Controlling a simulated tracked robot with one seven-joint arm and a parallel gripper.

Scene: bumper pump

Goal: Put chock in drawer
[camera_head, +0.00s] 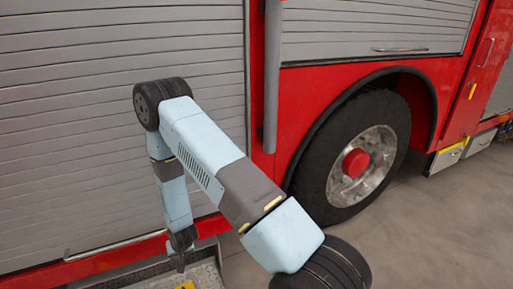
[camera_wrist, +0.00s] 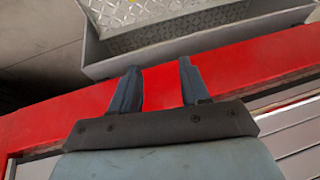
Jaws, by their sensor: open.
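My gripper (camera_wrist: 160,88) is open in the wrist view, its two fingers apart with nothing between them. The fingertips are over the truck's red sill, close to the near edge of a grey drawer-like box (camera_wrist: 95,50) with a diamond-plate surface. In the head view my gripper (camera_head: 181,264) points down above a diamond-plate surface (camera_head: 207,273) at the lower left, which seems to be the same box. I cannot make out a chock in either view.
A red fire truck with a grey roller shutter (camera_head: 60,120) stands close behind my arm. Its black wheel (camera_head: 322,150) is at the right. Open concrete floor (camera_head: 440,235) lies to the right. A small yellow patch (camera_head: 187,285) shows at the bottom edge.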

